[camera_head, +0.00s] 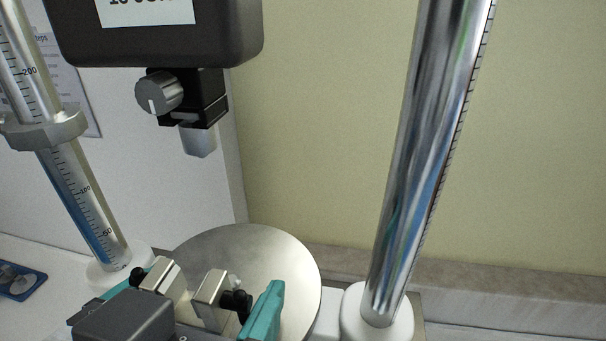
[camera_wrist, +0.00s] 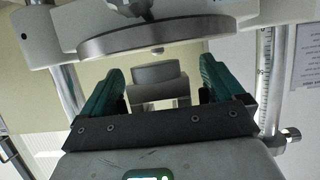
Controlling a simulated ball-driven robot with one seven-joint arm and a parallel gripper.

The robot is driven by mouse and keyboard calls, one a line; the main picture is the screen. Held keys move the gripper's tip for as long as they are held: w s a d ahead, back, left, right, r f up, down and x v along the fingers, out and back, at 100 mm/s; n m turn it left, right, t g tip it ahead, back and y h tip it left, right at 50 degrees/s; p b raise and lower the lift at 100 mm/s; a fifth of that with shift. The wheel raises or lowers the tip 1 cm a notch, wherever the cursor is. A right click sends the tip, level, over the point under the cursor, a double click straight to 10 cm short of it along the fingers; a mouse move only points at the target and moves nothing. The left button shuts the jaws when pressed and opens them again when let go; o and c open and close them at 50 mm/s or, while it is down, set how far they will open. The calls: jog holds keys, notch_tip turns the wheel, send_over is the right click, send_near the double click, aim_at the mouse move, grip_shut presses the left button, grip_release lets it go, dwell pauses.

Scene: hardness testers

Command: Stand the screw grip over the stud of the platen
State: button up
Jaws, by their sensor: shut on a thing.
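The screw grip (camera_head: 209,299) has two bright metal jaw blocks facing each other with black screw knobs on the outer sides. My gripper (camera_head: 203,284) has teal fingers on both sides of it and is shut on it. In the wrist view the grip (camera_wrist: 155,74) shows as grey blocks between the fingers (camera_wrist: 161,66). The platen (camera_head: 262,243) is a round brushed-metal disc, and the grip overlaps its near-left part in the head view. In the wrist view a disc (camera_wrist: 120,41) with a small pale nub at its lower edge shows beyond the grip. I cannot tell whether they touch.
A thick chrome column (camera_head: 418,150) stands right of the platen and a scaled column (camera_head: 85,190) stands at the left. A dark display head (camera_head: 170,35) with a grey knob and pale cylinder hangs above. A small blue tray (camera_head: 20,280) lies far left.

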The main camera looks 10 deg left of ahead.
aim_at(239, 269)
jog(key=shift+w+a, duration=0.15)
jog(key=shift+w, duration=2.55)
jog(key=shift+w+f+b, duration=0.1)
jog(key=shift+f+b, duration=0.25)
jog(key=shift+f, duration=0.1)
jog(key=shift+f, duration=0.15)
